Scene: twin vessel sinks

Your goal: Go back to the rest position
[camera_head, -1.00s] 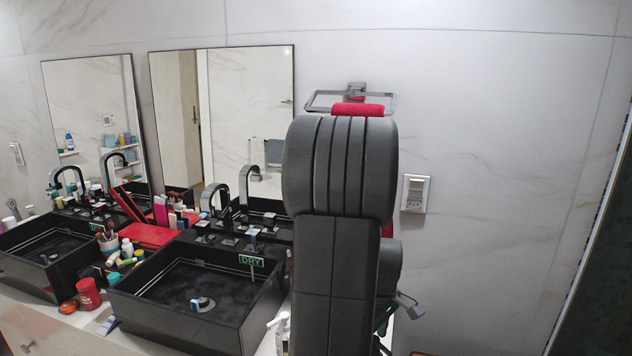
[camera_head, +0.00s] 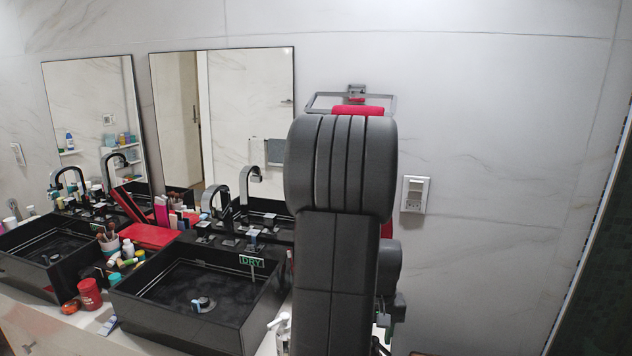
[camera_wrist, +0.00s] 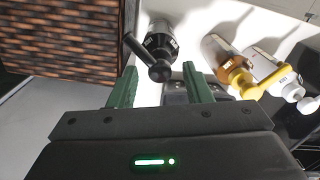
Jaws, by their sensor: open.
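My arm fills the middle of the head view, in front of the wall and the right end of the counter. In the wrist view my gripper (camera_wrist: 160,90) is open, its two green fingers apart. A black pump bottle (camera_wrist: 160,45) is beyond the fingertips, its nozzle appearing between them in the picture. I cannot tell how far away it is. No object shows held in the fingers. In the head view only a small part of the gripper's end shows low behind my arm, and its fingertips are hidden.
A yellow-topped pump bottle (camera_wrist: 234,72) and a white pump bottle (camera_wrist: 282,75) stand right of the black one. A woven brown surface (camera_wrist: 65,40) is at left. The black right sink (camera_head: 200,300) lies left of my arm. A red towel (camera_head: 357,111) hangs behind it.

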